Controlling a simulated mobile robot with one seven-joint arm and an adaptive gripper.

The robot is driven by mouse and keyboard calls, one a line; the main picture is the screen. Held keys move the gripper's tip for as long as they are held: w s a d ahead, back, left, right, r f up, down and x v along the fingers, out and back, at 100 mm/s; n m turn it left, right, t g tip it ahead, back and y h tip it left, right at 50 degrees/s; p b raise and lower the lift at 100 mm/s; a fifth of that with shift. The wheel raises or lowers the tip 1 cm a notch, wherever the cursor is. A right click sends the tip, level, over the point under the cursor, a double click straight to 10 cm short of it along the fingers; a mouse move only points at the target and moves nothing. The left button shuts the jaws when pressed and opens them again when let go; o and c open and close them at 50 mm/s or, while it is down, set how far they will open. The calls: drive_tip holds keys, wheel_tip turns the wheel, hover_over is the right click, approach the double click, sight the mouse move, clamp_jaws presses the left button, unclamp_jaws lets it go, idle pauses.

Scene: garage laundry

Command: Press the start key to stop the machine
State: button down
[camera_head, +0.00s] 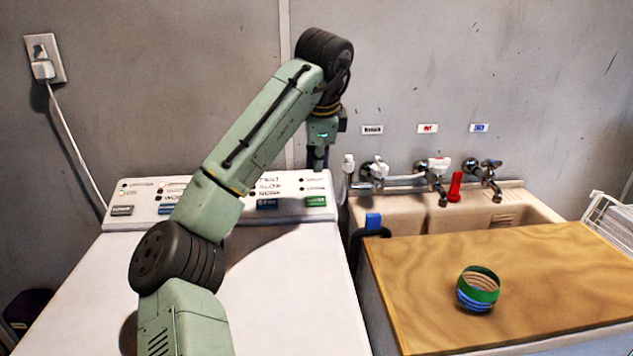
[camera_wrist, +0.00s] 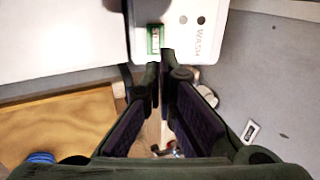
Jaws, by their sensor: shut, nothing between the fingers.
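The white washing machine (camera_head: 290,290) has a raised control panel at its back. The green key (camera_head: 316,201) is at the panel's right end; its small lettering is hard to read. In the wrist view the green key (camera_wrist: 154,39) lies just beyond the fingertips. My gripper (camera_head: 318,170) points down above the panel's right end, over the green key's side of it. It also shows in the wrist view (camera_wrist: 164,70), fingers together and empty. Contact with the key cannot be made out.
Other keys on the panel are a grey one (camera_head: 122,210) and a blue one (camera_head: 267,204). To the right are taps (camera_head: 437,183), a sink (camera_head: 515,210) and a wooden board (camera_head: 420,290) carrying a striped round object (camera_head: 478,289). The wall stands close behind.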

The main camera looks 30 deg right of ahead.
drive_tip(key=shift+v, duration=1.65)
drive_tip(key=shift+s+a, duration=0.1)
